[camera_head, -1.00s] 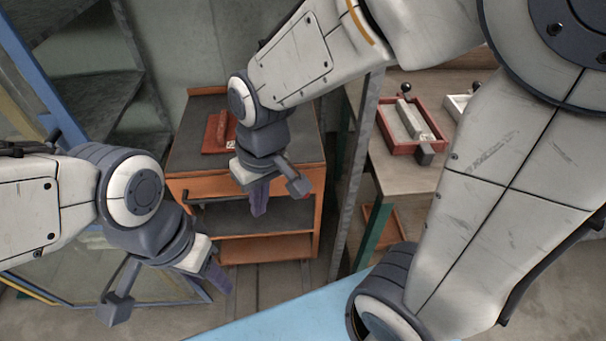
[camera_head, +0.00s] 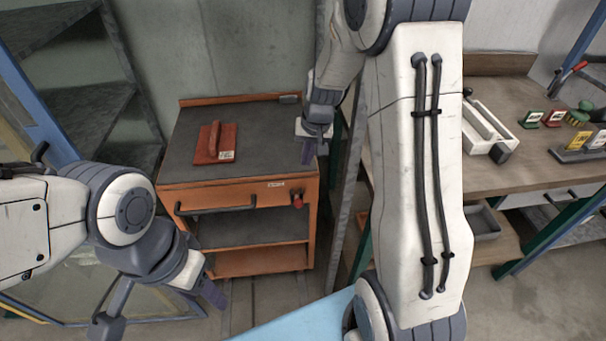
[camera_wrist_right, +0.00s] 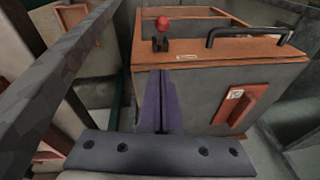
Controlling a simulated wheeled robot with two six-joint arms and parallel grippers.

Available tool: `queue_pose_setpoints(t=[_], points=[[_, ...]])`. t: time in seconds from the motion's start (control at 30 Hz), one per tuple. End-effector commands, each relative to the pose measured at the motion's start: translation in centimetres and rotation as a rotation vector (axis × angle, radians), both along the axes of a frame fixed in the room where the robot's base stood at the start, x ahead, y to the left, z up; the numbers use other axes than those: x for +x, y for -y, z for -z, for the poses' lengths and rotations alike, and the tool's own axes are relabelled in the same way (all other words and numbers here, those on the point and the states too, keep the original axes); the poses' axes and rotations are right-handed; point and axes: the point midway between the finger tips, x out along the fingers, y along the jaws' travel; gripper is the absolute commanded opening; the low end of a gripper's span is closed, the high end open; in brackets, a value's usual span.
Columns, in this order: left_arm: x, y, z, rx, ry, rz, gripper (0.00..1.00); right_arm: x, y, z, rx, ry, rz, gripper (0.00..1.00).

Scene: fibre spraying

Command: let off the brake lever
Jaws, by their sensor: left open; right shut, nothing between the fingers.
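The brake lever (camera_head: 297,201) is a small red knob at the right end of the orange trolley's front (camera_head: 239,201). In the right wrist view the lever (camera_wrist_right: 162,24) shows as a red ball on a dark bracket, beyond my shut fingertips and apart from them. My right gripper (camera_head: 308,154) hangs above the trolley's right edge, higher than the lever, and is empty. Its dark purple fingers also show in the right wrist view (camera_wrist_right: 160,76). My left gripper (camera_head: 217,296) is open at the lower left, in front of the trolley and away from the lever.
A red float (camera_head: 215,143) lies on the trolley's grey top. A black bar handle (camera_head: 215,209) runs along its front. A grey post (camera_head: 346,205) stands just right of the trolley. A workbench (camera_head: 515,165) with a white tray and several small items is at the right.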

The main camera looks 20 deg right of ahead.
Motion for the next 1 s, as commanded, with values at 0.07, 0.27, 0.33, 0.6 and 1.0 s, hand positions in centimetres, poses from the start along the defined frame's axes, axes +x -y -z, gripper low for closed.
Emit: queue_pose_setpoints(t=[0.07,0.27,0.33,0.6,1.0], points=[[0.0,0.0,0.0,0.000,0.000,0.000,0.50,0.2,-0.1,1.3,0.001,-0.005,0.000,0.00],[0.0,0.0,0.1,0.000,0.000,0.000,0.50,1.1,-0.4,5.4,0.001,-0.006,-0.001,0.00],[0.0,0.0,0.2,0.000,0.000,0.000,0.50,1.4,-0.4,7.0,0.000,-0.006,0.000,0.00],[0.0,0.0,0.9,0.000,0.000,0.000,0.50,0.7,-1.3,11.2,0.000,-0.004,0.000,0.00],[0.0,0.0,1.4,0.000,0.000,0.000,0.50,0.1,-1.8,12.2,-0.001,0.000,-0.001,0.00]])
